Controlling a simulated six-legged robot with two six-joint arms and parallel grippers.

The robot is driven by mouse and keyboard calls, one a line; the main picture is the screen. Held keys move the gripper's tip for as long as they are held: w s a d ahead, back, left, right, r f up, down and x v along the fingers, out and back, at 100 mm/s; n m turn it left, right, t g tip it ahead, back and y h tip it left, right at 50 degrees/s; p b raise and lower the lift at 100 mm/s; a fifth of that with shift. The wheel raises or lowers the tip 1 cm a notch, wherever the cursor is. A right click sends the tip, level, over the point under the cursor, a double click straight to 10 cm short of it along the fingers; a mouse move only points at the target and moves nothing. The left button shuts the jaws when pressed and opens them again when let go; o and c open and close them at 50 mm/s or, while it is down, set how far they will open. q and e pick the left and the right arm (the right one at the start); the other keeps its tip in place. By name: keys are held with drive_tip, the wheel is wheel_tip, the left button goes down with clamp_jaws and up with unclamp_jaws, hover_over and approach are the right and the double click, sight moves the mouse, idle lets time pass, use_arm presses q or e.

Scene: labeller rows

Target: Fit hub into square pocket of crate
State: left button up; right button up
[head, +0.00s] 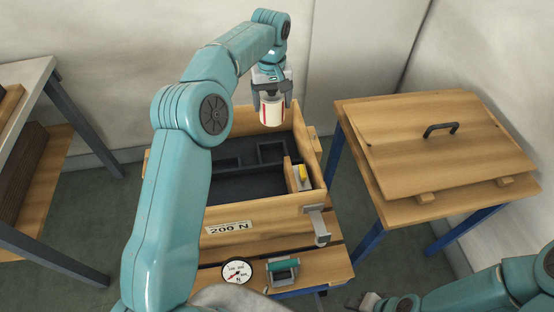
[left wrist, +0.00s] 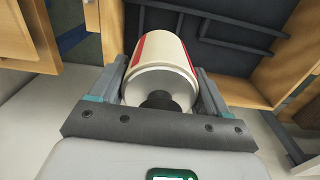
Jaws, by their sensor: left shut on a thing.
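My left gripper (head: 271,92) is shut on a white cylinder with red stripes, taken as the hub (head: 272,111). The hub hangs above the far part of the open wooden crate (head: 250,211). The left wrist view shows the hub (left wrist: 162,56) between the two fingers, a dark knob at its near end. The crate has a dark lining with raised dividers. A square pocket (head: 272,152) lies below the hub; the gripper and hub hide part of the crate's far side. My right gripper (head: 372,301) is at the bottom edge, its jaws unclear.
A narrow wooden compartment at the crate's right holds a yellow and white item (head: 302,176). A wooden lid (head: 425,140) rests on the right table. A shelf (head: 30,90) stands left.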

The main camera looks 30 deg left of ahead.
use_arm(q)
wheel_tip(320, 180, down, 20)
drive_tip(key=b, duration=0.2)
drive_tip(key=shift+w+a+r+b, duration=0.1)
drive_tip(key=shift+w+r+b, duration=0.05)
drive_tip(key=shift+b, duration=0.15)
